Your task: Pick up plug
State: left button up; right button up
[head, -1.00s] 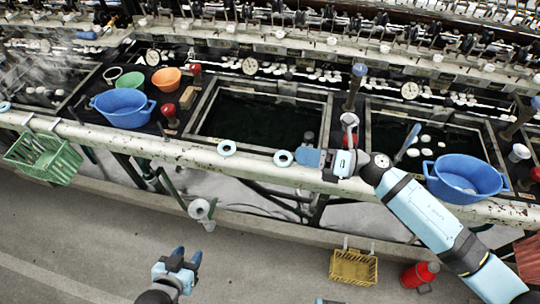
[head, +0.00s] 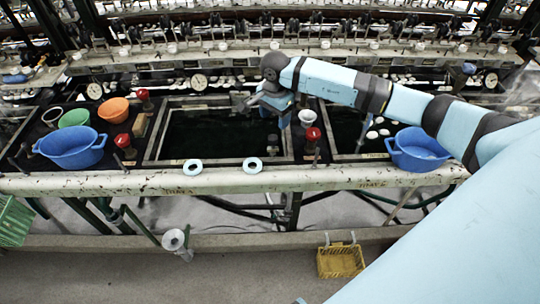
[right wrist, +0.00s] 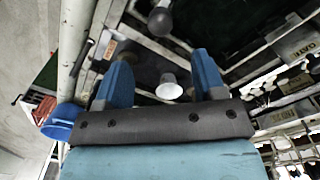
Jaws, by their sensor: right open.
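A small grey knobbed thing, which looks like the plug (head: 272,141), stands at the right end of the middle dark basin (head: 210,134). In the right wrist view a grey rounded knob (right wrist: 160,20) shows beyond the fingers, probably the same plug. My right gripper (head: 268,104) is over the right part of this basin, above and beyond the plug in the picture. Its two blue fingers (right wrist: 163,76) are apart in the right wrist view, with nothing held between them. My left gripper is out of view.
A white cup (head: 307,117) and a red-topped valve (head: 313,134) stand on the divider right of the basin. Two pale rings (head: 252,165) (head: 193,167) lie on the front rim. Blue tubs stand left (head: 70,148) and right (head: 418,150).

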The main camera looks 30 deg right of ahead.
aim_at(273, 136)
jog(key=f, duration=0.3)
jog(key=f+p, duration=0.1)
jog(key=f, duration=0.4)
jog(key=shift+a+f+p, duration=0.3)
grip_shut()
